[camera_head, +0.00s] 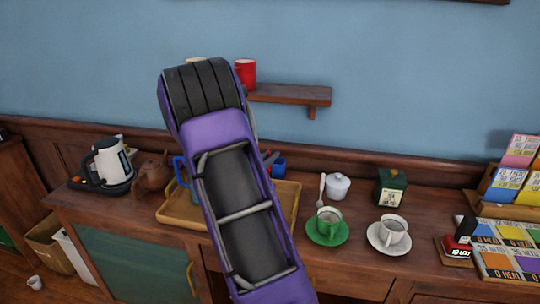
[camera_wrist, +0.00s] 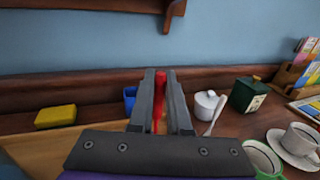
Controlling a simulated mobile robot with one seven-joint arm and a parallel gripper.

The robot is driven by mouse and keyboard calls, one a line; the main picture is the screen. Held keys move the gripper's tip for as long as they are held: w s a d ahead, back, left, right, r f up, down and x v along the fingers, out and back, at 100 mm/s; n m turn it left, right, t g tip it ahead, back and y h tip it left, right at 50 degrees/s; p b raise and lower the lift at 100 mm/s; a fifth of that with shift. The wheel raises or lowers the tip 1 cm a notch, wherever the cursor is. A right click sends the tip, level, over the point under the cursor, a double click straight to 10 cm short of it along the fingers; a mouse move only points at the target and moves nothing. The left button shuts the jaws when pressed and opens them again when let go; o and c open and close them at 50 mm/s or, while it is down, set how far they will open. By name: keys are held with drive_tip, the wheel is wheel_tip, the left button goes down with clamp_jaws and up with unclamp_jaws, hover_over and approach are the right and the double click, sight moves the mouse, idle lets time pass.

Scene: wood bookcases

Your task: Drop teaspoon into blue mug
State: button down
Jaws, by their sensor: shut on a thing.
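My gripper (camera_wrist: 160,82) is shut on a thin red thing (camera_wrist: 160,90) in the wrist view. The fingers hide most of its shape, so I cannot tell whether it is the teaspoon. A pale spoon (camera_head: 322,188) stands beside the white lidded pot and also shows in the wrist view (camera_wrist: 217,116). A blue thing (camera_head: 279,164), possibly the blue mug, shows just right of my arm. In the wrist view, blue (camera_wrist: 130,98) shows left of the fingers and is partly hidden. Another blue piece (camera_head: 180,167) shows left of my arm. My arm hides most of the gripper in the head view.
A wooden tray (camera_head: 172,213) lies under my arm. A yellow block (camera_wrist: 55,116) is at left. A white pot (camera_head: 338,186), green cup (camera_head: 328,224), white cup (camera_head: 393,230) and dark green box (camera_head: 391,188) stand at right. A shelf (camera_head: 290,94) juts out above.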

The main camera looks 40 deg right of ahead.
sight(270, 170)
drive_tip(key=shift+f+b, duration=1.3)
drive_tip(key=shift+f, duration=1.1)
drive_tip(key=c, duration=0.8)
unclamp_jaws()
drive_tip(key=v, duration=1.7)
drive_tip(key=shift+a, duration=0.25)
